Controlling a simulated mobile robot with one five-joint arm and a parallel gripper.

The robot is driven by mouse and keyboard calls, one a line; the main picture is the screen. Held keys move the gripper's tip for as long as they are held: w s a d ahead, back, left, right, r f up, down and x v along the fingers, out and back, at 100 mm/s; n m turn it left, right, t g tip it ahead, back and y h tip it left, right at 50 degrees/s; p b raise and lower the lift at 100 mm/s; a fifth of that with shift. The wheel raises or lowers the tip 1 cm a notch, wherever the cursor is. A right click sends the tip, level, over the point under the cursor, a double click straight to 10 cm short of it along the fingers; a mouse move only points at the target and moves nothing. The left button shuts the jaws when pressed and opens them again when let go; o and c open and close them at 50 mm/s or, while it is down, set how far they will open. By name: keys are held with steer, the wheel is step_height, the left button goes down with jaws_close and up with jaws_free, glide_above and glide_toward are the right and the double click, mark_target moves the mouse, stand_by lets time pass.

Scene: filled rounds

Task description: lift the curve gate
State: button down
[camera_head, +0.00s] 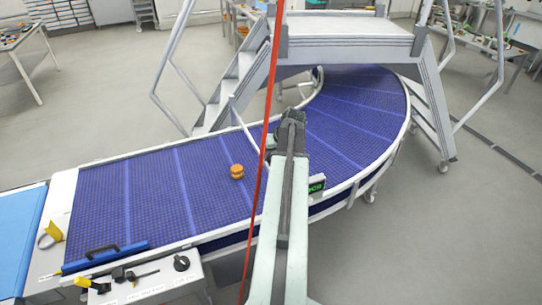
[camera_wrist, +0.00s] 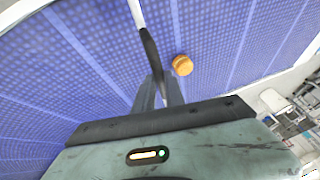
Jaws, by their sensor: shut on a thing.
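A thin bar, white with a black grip, which I take to be the curve gate (camera_wrist: 148,42), shows in the wrist view. Its black end runs down between the fingers of my gripper (camera_wrist: 158,92), which is shut on it. In the head view a pale rod (camera_head: 240,118) stands at the inner side of the belt where the curve begins; my arm partly hides that area. My gripper (camera_head: 291,118) is over the belt there, and its fingertips are hard to make out. An orange-brown round (camera_head: 237,172) lies on the blue belt left of my arm; it also shows in the wrist view (camera_wrist: 183,65).
The blue conveyor belt (camera_head: 150,190) curves away under a grey step bridge (camera_head: 345,38). A red cord (camera_head: 265,140) hangs close left of my arm. A control panel (camera_head: 150,282) and a blue bar with a black handle (camera_head: 105,256) are at front left. A green display (camera_head: 316,186) is right of my arm.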

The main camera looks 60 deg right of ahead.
steer(key=shift+d+r, duration=0.1)
steer(key=shift+r, duration=0.75)
steer(key=shift+f, duration=0.2)
steer(key=c, duration=1.4)
jaws_free()
steer(key=shift+r, duration=0.1)
steer(key=shift+s+r+p, duration=0.15)
steer(key=shift+r+p, duration=0.15)
steer(key=shift+p, duration=0.15)
steer(key=p+v, duration=0.6)
steer(key=v, duration=0.1)
